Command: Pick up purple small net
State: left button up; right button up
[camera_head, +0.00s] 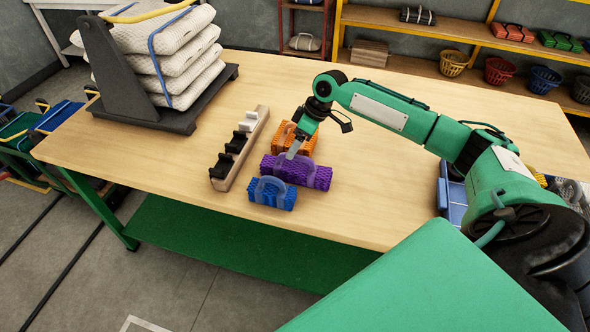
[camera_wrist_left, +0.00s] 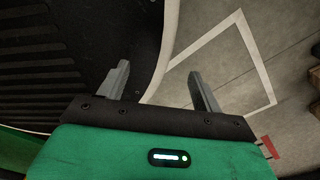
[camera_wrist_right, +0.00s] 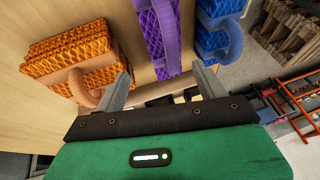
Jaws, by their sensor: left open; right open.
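The purple small net (camera_head: 318,178) lies on the wooden table between an orange net (camera_head: 272,139) and a blue net (camera_head: 284,201). It has a lighter purple handle. My right gripper (camera_head: 293,150) is open just over the purple net's far side, near the orange net. In the right wrist view the purple net (camera_wrist_right: 151,42) and its handle stand ahead of the open fingers (camera_wrist_right: 163,76); I cannot tell whether they touch. The orange net's handle is close to the left finger there. My left gripper (camera_wrist_left: 160,73) is open and empty above the floor, outside the head view.
A wooden rack with black and white holders (camera_head: 236,150) stands left of the nets. Stacked white sacks (camera_head: 180,62) sit on a dark scale at the table's back left. A blue tray (camera_head: 452,195) is at the right, partly behind my right arm. The table's front left is clear.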

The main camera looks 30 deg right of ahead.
aim_at(284, 163)
jog(key=shift+w+a+f, duration=0.1)
jog(key=shift+a+f, duration=0.1)
jog(key=shift+f, duration=0.2)
jog(key=shift+a+f+p, duration=0.5)
jog(key=shift+a+f, duration=0.25)
jog(key=shift+f, duration=0.2)
jog(key=shift+x, duration=1.2)
jog(key=shift+a+f, duration=0.15)
jog(key=shift+f, duration=0.2)
pick_arm(q)
jog(key=shift+w+d+r, duration=0.15)
jog(key=shift+r, duration=0.3)
pick_arm(e)
jog(key=shift+c, duration=0.2)
jog(key=c, duration=1.1)
pick_arm(q)
jog(key=shift+w, duration=0.4)
pick_arm(e)
jog(key=shift+c, duration=0.2)
jog(key=shift+r, duration=0.2)
